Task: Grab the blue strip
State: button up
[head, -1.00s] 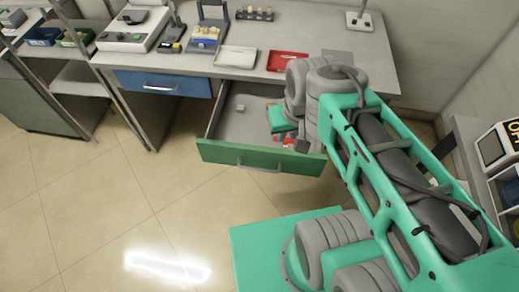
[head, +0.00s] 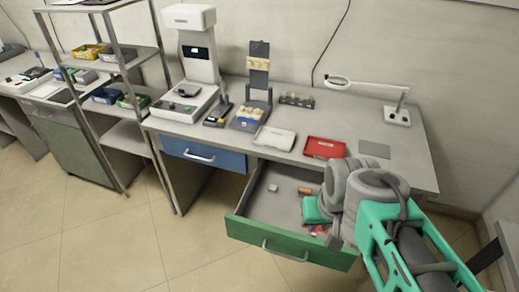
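I cannot make out a blue strip for certain in the head view. The green-fronted drawer (head: 290,246) under the bench is pulled open. Inside it lie a small grey block (head: 273,188) and a brown block (head: 304,191). My gripper (head: 318,229) is down over the right part of the drawer, with small red parts showing by its tip. My arm hides the drawer's right side, and the fingers are too small and covered to tell whether they are open or hold anything.
On the bench stand a white tray (head: 274,138), a red tray (head: 324,148), a dark rack (head: 297,100), a white instrument (head: 189,60) and a magnifier lamp (head: 397,115). The blue drawer (head: 203,155) is shut. A shelf rack (head: 115,60) stands left. The floor in front is clear.

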aim_at(247, 121)
jog(key=k, duration=1.1)
jog(key=u, duration=1.2)
jog(key=i, duration=1.1)
jog(key=u, duration=0.7)
jog(key=i, duration=1.45)
jog(key=z, duration=0.4)
jog(key=i, duration=0.8)
jog(key=z, duration=1.5)
jog(key=i, duration=0.7)
jog(key=z, duration=0.75)
